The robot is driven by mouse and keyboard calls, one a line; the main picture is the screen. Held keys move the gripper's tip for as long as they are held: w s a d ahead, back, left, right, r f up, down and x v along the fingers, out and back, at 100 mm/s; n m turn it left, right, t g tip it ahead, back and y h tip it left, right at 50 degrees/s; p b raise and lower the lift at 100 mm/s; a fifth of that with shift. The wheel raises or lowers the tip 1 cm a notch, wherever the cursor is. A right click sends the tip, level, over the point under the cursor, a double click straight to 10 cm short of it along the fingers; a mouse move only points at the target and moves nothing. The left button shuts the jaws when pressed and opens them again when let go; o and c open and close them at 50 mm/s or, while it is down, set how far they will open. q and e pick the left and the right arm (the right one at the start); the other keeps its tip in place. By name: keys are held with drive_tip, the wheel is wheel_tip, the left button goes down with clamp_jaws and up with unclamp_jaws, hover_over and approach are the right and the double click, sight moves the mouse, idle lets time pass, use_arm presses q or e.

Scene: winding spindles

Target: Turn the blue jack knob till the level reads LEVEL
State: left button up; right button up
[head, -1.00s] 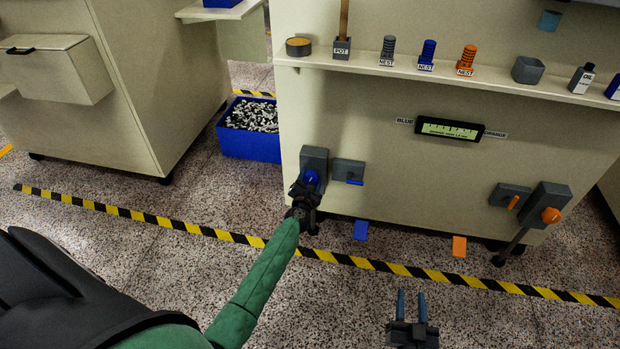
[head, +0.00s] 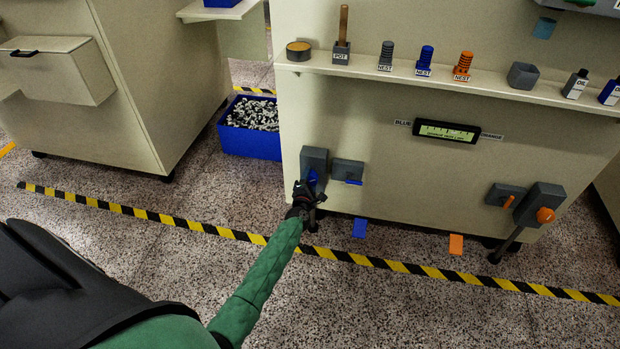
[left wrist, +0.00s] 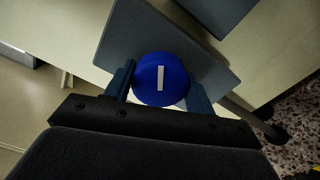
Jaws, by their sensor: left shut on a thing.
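The blue jack knob (left wrist: 160,79) is round with a white bar mark and sits on a grey block on the cabinet front. My left gripper (left wrist: 160,88) has a finger on each side of the knob and is shut on it. In the head view the left gripper (head: 308,190) covers most of the knob (head: 312,177). The level (head: 447,131) is a dark-framed gauge with a pale green face, between a BLUE label (head: 402,123) and an ORANGE label (head: 491,137). Its reading is too small to tell. My right gripper is outside the views.
An orange knob (head: 545,215) sits on a grey block at the right. Blue (head: 360,228) and orange (head: 456,244) tabs stick out low on the cabinet. A shelf (head: 505,84) holds small parts above. A blue bin (head: 248,146) stands left on the floor.

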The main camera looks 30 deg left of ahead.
use_arm(q)
drive_tip(key=m+p, duration=0.3)
drive_tip(key=m, duration=0.3)
drive_tip(key=shift+d, duration=0.1)
drive_tip(key=shift+m+p, duration=0.6)
drive_tip(key=shift+m, duration=0.5)
drive_tip(key=o, duration=0.9)
drive_tip(key=shift+o, duration=0.2)
drive_tip(key=shift+s, duration=0.1)
drive_tip(key=v, duration=0.7)
drive_tip(key=shift+s, duration=0.25)
